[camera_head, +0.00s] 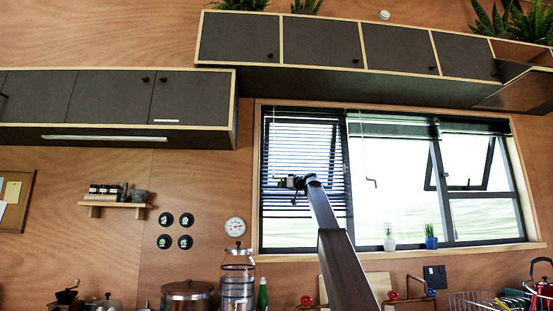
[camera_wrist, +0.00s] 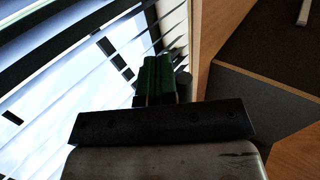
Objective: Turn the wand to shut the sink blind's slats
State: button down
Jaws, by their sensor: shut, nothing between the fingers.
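The lowered blind (camera_head: 300,145) hangs over the left window pane. Its slats are apart, with bright gaps between them. It also shows close up in the wrist view (camera_wrist: 60,50). A thin pale wand (camera_head: 362,145) hangs by the middle pane, with a small dark crook at its lower end. A faint thin line also hangs near the left blind's left edge; I cannot tell whether it is a wand. My gripper (camera_head: 290,183) is shut and empty in front of the left blind. Its dark green fingers (camera_wrist: 155,78) are close to the slats; I cannot tell whether they touch.
The middle and right panes have raised blinds (camera_head: 395,130). Two small potted plants (camera_head: 431,237) stand on the sill (camera_head: 400,252). Dark upper cabinets (camera_head: 320,40) run above the window. A pot (camera_head: 187,296), a glass jar (camera_head: 238,280) and a green bottle (camera_head: 263,294) stand below.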

jog(key=shift+s+a, duration=1.05)
jog(key=shift+s, duration=0.2)
dwell(0.4)
jog(key=w+d+v, duration=0.1)
jog(key=v, duration=0.8)
dwell(1.0)
jog(key=shift+w, duration=0.1)
